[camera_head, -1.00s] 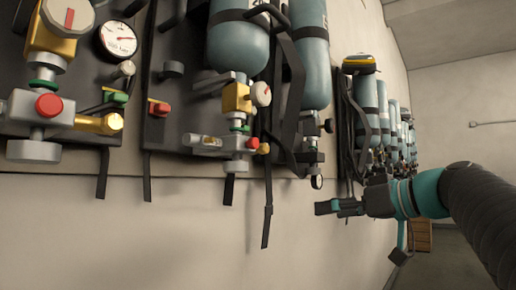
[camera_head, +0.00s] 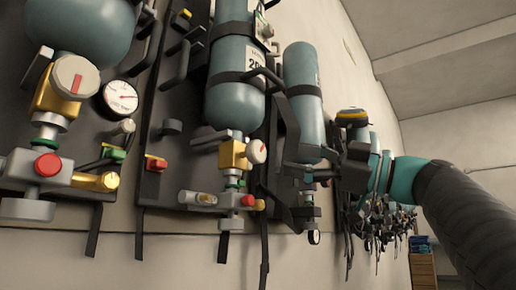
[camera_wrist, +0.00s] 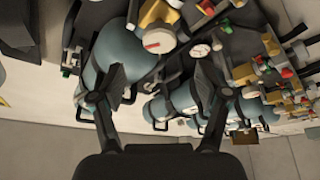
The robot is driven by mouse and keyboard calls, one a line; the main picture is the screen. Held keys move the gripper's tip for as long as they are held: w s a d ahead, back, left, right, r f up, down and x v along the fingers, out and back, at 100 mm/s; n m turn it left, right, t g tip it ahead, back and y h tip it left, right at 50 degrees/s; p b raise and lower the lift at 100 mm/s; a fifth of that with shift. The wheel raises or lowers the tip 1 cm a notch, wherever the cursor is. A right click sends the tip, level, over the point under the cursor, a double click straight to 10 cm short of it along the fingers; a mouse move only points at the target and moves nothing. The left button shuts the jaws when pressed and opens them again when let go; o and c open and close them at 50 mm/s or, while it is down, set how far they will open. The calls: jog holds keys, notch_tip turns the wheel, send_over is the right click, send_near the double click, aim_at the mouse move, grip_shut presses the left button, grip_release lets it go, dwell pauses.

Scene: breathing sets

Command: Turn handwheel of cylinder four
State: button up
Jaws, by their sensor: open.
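In the head view, breathing-set cylinders hang on the wall. A round pale handwheel with a red mark (camera_head: 76,77) sits on a brass valve at the left. A smaller one (camera_head: 257,151) is on the brass valve under the middle cylinder (camera_head: 236,95). I cannot tell which cylinder is number four. My gripper (camera_head: 298,172) is at the right, in front of the lower end of another cylinder (camera_head: 304,110). In the wrist view, its spread fingers (camera_wrist: 160,82) are empty; a handwheel with a red mark (camera_wrist: 159,40) shows beyond them. No contact is clear.
A pressure gauge (camera_head: 120,97) and red and green fittings are at the left. Dark straps (camera_head: 264,235) hang below the sets. More sets (camera_head: 385,220) crowd the wall beyond my arm. A wooden crate (camera_head: 423,270) stands at the lower right.

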aim_at(260, 153)
jog(key=p+x, duration=0.2)
jog(key=x, duration=0.7)
jog(key=shift+a, duration=0.2)
jog(key=c, duration=1.2)
jog(key=shift+o, duration=0.2)
jog(key=shift+f+m+b, duration=0.1)
jog(key=shift+m+b, duration=0.2)
jog(key=shift+m, duration=0.2)
